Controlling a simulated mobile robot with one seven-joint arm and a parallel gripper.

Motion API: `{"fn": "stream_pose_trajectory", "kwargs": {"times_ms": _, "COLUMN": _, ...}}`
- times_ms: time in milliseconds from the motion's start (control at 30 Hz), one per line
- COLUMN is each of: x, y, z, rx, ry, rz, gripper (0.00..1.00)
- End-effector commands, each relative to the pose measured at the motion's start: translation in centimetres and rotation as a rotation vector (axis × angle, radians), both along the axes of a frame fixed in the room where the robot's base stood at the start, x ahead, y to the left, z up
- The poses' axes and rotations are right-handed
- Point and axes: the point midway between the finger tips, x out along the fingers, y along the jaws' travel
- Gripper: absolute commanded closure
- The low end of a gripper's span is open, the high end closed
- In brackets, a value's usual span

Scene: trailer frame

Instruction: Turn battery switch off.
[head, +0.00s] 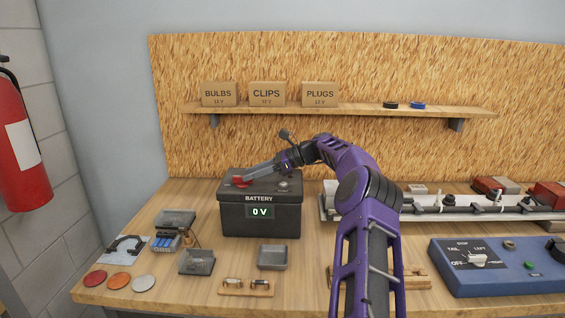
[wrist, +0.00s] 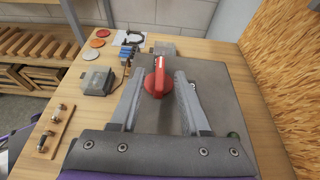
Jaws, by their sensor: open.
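The dark battery box (head: 260,222) stands on the workbench, and its front display reads "0 V". The red battery switch (head: 239,182) is on its top at the left. In the wrist view the switch (wrist: 158,85) is an upright red knob with a pale line on its top. My gripper (head: 246,174) reaches over the battery top from the right. Its two grey fingers (wrist: 160,76) are open, one on each side of the red knob, with visible gaps. I cannot tell whether either fingertip touches it.
A grey terminal knob (head: 283,185) sits on the battery top, right of the switch. A blue control panel (head: 490,266) lies at the right. Small boxes, a bulb holder (head: 246,287) and coloured discs (head: 119,281) lie in front. A shelf (head: 350,110) runs behind.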

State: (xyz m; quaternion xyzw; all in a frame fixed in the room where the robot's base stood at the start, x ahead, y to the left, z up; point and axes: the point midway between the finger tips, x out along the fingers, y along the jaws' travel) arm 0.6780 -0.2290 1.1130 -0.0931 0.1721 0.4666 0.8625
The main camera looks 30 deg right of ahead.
Motion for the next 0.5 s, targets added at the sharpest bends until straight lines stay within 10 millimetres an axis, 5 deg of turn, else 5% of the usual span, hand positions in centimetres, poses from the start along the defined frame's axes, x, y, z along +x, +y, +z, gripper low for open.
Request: {"fn": "stream_pose_trajectory", "kwargs": {"times_ms": 500, "x": -5.8, "y": -9.0, "z": 4.4, "rx": 0.0, "ry": -0.001, "rz": 0.0, "gripper": 0.54}}
